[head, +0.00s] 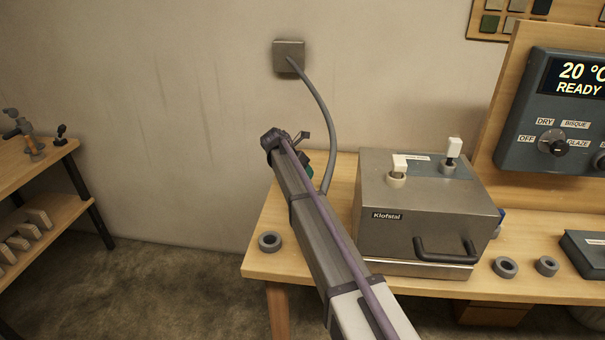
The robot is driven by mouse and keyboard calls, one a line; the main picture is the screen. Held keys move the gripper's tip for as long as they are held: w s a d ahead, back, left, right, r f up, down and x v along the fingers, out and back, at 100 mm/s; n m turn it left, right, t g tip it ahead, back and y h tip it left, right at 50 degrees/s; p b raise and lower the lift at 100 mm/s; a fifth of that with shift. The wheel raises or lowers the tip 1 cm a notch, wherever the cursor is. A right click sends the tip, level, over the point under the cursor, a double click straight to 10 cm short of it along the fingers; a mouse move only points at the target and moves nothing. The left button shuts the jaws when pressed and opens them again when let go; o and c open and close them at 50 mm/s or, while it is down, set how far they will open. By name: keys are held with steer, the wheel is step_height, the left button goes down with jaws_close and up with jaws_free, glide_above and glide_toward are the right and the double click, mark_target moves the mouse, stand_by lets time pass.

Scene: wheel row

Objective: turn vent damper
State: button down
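The grey metal kiln (405,240), labelled Klofstal, stands on the wooden bench with a dark handle (445,250) on its front. Two white-topped fittings stand on its lid: a left one (399,164) and a right one (453,149). Neither is labelled legibly, so I cannot tell whether one is the vent damper. My gripper (302,140) is at the far end of my raised arm, left of the kiln and apart from it. The arm mostly hides the gripper, and whether its fingers are open is unclear.
A grey cable runs from a wall box (289,55) down behind my arm. Grey rings lie on the bench, one at left (269,242) and others right of the kiln (505,267). A control panel (560,110) with a dial reads 20 °C READY. A shelf (50,165) stands far left.

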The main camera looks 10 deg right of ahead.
steer(key=c, duration=0.6)
jaws_free()
steer(key=p+v, duration=0.9)
steer(key=v, duration=0.2)
steer(key=s+d+f+m+y, duration=0.1)
steer(key=s+d+m+y, duration=0.1)
steer(key=s+m, duration=0.7)
steer(key=s+d+f+m+g+y, duration=0.1)
steer(key=s+d+m, duration=0.4)
steer(key=s, duration=1.3)
steer(key=s+d+f+m+y, duration=0.1)
steer(key=s+d+m+y, duration=0.2)
steer(key=s+m, duration=1.1)
steer(key=shift+d+f+g+y, duration=0.1)
steer(key=shift+d+g+y, duration=0.2)
steer(key=shift+g, duration=0.1)
